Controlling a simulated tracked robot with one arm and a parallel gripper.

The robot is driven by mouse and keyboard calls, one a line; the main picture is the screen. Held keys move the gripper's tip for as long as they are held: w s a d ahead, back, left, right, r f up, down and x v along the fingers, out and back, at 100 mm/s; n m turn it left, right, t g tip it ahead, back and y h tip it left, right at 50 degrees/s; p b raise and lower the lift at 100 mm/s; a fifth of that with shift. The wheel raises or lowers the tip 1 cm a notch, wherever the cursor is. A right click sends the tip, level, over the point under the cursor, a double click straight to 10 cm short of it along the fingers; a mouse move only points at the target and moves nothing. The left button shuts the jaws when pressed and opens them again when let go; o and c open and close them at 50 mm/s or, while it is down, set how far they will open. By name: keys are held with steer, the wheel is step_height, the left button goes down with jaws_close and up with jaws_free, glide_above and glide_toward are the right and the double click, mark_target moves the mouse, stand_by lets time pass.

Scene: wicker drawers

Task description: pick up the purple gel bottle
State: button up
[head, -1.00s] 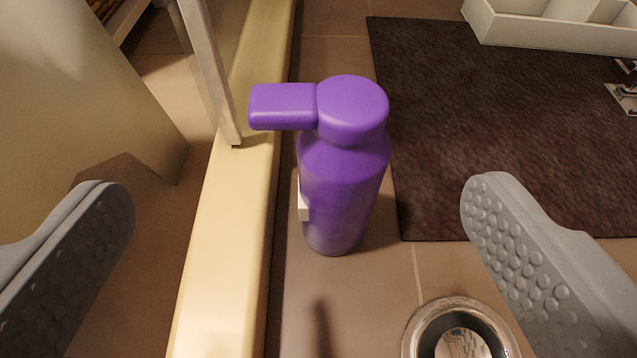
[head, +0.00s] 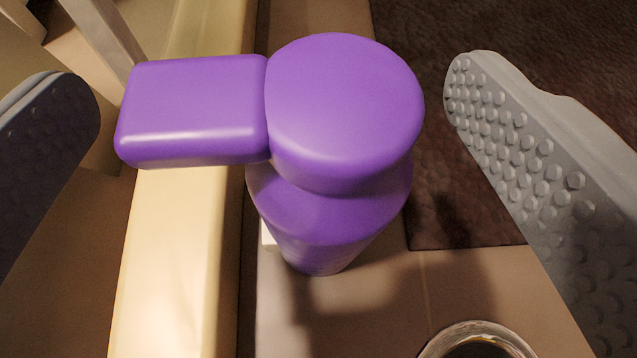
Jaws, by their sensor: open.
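The purple gel bottle (head: 345,115) stands upright on the tiled floor in the head view, seen from above. Its pump nozzle points left, over a cream ledge. My gripper (head: 275,85) is open, with one grey finger on the left and one on the right. The bottle's head and nozzle are between the two fingers in the picture, and neither finger appears to touch it. The lower body of the bottle is largely hidden under its head.
The cream ledge (head: 165,270) runs along the bottle's left side. A dark mat (head: 465,215) lies to the right. A round metal-rimmed object (head: 480,335) is at the bottom edge. A pale upright post (head: 105,40) stands at the upper left.

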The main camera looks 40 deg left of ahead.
steer(key=shift+r, duration=0.1)
steer(key=c, duration=1.5)
